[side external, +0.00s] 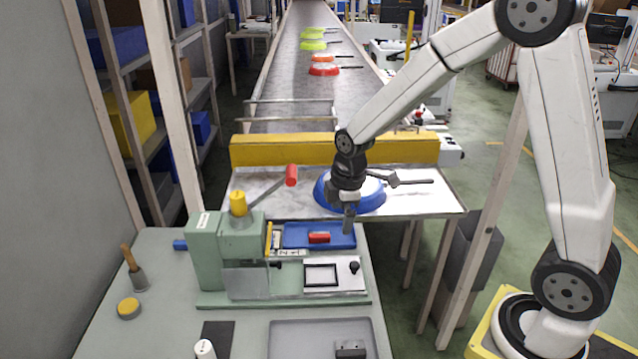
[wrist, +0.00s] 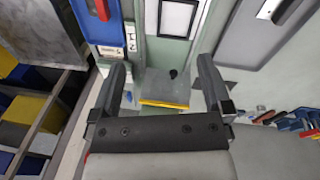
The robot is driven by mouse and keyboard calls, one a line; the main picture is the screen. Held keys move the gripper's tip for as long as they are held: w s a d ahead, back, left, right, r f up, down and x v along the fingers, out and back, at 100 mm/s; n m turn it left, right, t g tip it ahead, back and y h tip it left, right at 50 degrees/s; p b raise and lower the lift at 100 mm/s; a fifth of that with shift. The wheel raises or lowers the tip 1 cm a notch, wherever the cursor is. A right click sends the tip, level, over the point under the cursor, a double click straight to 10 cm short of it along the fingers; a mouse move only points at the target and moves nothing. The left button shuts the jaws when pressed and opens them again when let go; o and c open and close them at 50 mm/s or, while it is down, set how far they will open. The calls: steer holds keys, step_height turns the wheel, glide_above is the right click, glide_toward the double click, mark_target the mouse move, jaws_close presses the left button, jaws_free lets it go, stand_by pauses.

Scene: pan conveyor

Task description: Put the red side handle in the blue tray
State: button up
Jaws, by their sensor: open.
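A small red piece, which looks like the red side handle (side external: 319,237), lies in the blue tray (side external: 290,230) on the green workbench. The tray and the red piece (wrist: 102,9) also show at the top left of the wrist view. My gripper (side external: 348,222) hangs near the tray's back right corner in the side view, with the blue pan behind it. In the wrist view its two fingers (wrist: 160,80) stand wide apart with nothing between them.
A green press (side external: 222,245) with a red-knobbed lever (side external: 291,175) stands left of the tray. A blue pan (side external: 375,203) sits at the conveyor's end. A grey tray (side external: 290,340) with a dark piece (side external: 350,349) lies at the front.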

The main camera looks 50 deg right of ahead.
steer(key=s+a+m+t, duration=0.1)
steer(key=s+a+m, duration=0.2)
steer(key=s+m, duration=0.8)
steer(key=shift+s, duration=0.65)
steer(key=shift+a+r, duration=0.1)
stand_by(0.3)
